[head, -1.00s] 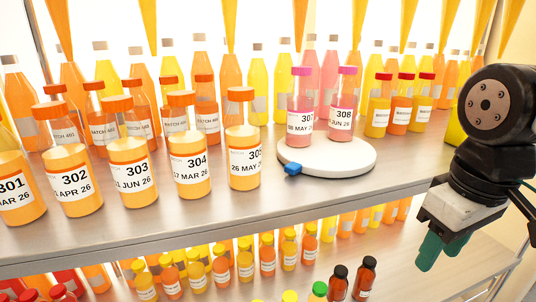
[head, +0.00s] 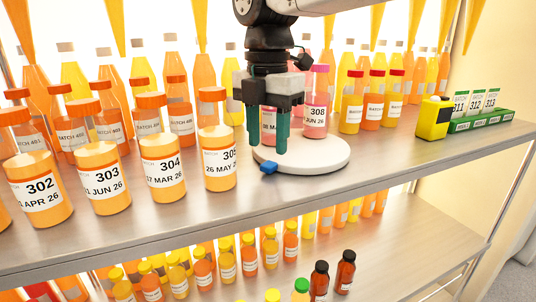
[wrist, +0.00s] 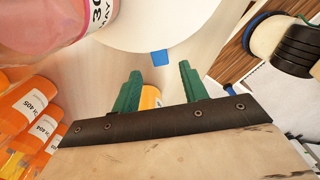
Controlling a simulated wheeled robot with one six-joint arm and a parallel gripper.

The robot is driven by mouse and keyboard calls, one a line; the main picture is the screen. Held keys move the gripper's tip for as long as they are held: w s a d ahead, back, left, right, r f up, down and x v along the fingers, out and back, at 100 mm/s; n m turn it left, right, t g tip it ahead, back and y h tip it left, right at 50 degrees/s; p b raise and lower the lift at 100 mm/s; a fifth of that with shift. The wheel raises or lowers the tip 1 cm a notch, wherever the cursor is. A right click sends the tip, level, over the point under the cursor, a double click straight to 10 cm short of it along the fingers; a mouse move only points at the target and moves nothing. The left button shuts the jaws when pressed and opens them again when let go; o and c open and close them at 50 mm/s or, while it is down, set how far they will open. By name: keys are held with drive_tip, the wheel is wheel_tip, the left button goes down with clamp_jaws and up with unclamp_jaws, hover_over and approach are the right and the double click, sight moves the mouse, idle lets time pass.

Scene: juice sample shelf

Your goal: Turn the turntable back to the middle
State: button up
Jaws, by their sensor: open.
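The white round turntable (head: 318,157) stands on the upper shelf, with a blue tab (head: 268,168) at its front left edge. Two pink bottles stand on it; bottle 308 (head: 316,115) shows clearly, and the other pink bottle (head: 268,122) is partly hidden behind my gripper. My gripper (head: 267,148) points down over the turntable's left part, its green fingers apart and empty. In the wrist view, the turntable (wrist: 150,30) is at the top, and the blue tab (wrist: 160,57) lies just beyond and between the fingertips (wrist: 160,75). I cannot tell whether a finger touches anything.
Orange bottle 305 (head: 217,158) stands close to the turntable's left, in a row of several numbered orange bottles. Small red-capped bottles (head: 372,110) stand behind right. A yellow device (head: 433,118) and a green rack (head: 480,122) sit farther right. The shelf's front right is clear.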

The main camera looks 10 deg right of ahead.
sight(268, 164)
drive_tip(key=shift+f, duration=2.05)
clamp_jaws()
